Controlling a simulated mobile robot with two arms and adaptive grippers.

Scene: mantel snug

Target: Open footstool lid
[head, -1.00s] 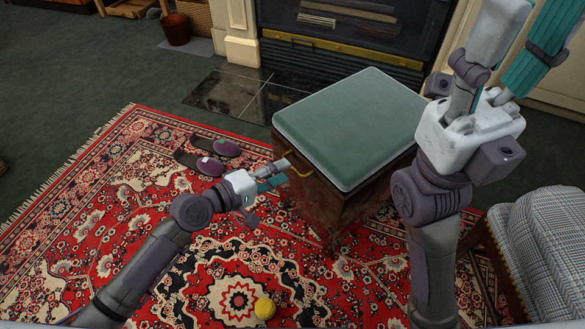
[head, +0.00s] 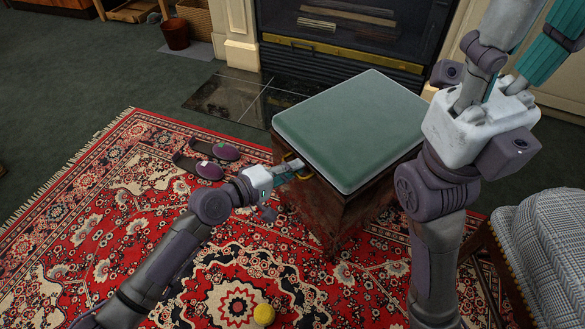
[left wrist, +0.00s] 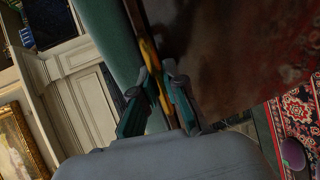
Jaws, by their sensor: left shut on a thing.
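The footstool stands in the middle of the head view, with a green padded lid (head: 348,128) lying flat on its dark reddish-brown box (head: 335,215). A brass-coloured handle (head: 305,175) is on the left side, near the lid's edge. My left gripper (head: 297,167) is at this handle, shut on it. In the left wrist view the handle (left wrist: 149,50) runs between the fingers (left wrist: 160,88), beside the green lid edge (left wrist: 108,35). My right gripper (head: 535,50) is raised at the upper right, its fingertips cut off by the frame.
A checked upholstered seat (head: 545,245) stands at the right. The fireplace (head: 340,40) is behind the footstool, with a dark tiled hearth (head: 225,97).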

